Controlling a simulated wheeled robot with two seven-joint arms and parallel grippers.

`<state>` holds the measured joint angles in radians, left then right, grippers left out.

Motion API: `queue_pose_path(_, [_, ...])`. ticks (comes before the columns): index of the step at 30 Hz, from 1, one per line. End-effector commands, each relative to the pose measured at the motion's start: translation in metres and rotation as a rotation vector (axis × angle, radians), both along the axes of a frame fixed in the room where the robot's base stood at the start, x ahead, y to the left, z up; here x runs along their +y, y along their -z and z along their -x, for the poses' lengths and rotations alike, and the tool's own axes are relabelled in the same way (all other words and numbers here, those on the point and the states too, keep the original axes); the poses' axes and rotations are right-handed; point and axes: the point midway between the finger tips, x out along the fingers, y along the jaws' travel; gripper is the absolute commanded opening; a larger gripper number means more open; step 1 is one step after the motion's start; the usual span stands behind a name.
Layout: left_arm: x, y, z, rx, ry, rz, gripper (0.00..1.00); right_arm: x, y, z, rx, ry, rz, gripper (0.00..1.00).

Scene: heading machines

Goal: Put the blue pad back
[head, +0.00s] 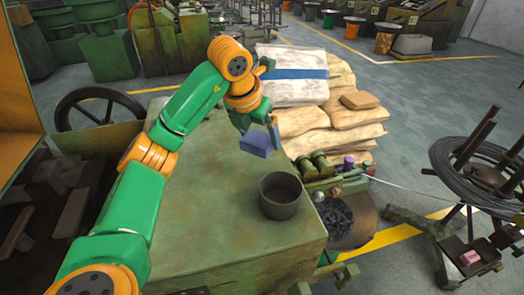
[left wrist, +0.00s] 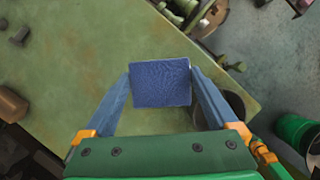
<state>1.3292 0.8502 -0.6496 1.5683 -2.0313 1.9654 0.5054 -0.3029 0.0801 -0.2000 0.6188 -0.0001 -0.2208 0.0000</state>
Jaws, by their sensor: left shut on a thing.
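The blue pad (head: 255,145) is a small, flat-sided block held in the air above the green machine top (head: 200,215). My left gripper (head: 268,132) is shut on it. In the left wrist view the blue pad (left wrist: 160,83) sits between the two blue-grey fingers, its textured face toward the camera. The machine's green top shows below it, with no contact visible. My right gripper is in neither view.
A dark round pot (head: 281,196) stands on the machine top near its right edge. Stacked sacks (head: 300,120) lie beyond, with a brown block (head: 360,100) on them. A wire reel stand (head: 470,170) is at right. The top's left part is clear.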

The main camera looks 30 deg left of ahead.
Motion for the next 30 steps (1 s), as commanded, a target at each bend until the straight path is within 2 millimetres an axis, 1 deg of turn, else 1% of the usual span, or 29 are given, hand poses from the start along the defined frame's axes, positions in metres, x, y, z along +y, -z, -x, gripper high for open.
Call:
queue_pose_path(1, [0.003, 0.010, -0.007, 0.008, -0.003, 0.001, 0.48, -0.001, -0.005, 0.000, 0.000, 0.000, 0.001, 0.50])
queue_pose_path(3, [0.008, 0.022, -0.018, 0.005, -0.002, -0.002, 0.48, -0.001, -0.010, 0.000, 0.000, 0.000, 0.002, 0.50])
queue_pose_path(8, [0.014, 0.041, -0.033, 0.002, -0.003, -0.002, 0.48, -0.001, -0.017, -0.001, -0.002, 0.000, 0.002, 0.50])
queue_pose_path(9, [0.015, 0.052, -0.034, 0.003, -0.001, -0.004, 0.48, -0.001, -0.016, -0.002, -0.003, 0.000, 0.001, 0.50])
queue_pose_path(12, [0.015, 0.069, -0.034, 0.000, -0.001, -0.004, 0.48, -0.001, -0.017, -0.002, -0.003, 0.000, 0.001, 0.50])
queue_pose_path(14, [0.015, 0.073, -0.034, -0.002, 0.000, -0.003, 0.48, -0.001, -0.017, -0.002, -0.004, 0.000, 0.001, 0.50])
queue_pose_path(20, [0.015, 0.073, -0.034, -0.004, 0.000, -0.003, 0.48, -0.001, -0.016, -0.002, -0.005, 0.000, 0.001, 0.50])
queue_pose_path(23, [0.015, 0.076, -0.034, -0.004, 0.000, -0.003, 0.48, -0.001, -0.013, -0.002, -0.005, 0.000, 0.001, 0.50])
queue_pose_path(24, [0.015, 0.075, -0.034, -0.004, 0.000, -0.003, 1.00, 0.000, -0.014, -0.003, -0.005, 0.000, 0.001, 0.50])
queue_pose_path(30, [0.014, 0.074, -0.034, -0.004, 0.000, -0.003, 1.00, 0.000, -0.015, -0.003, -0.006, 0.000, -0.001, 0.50])
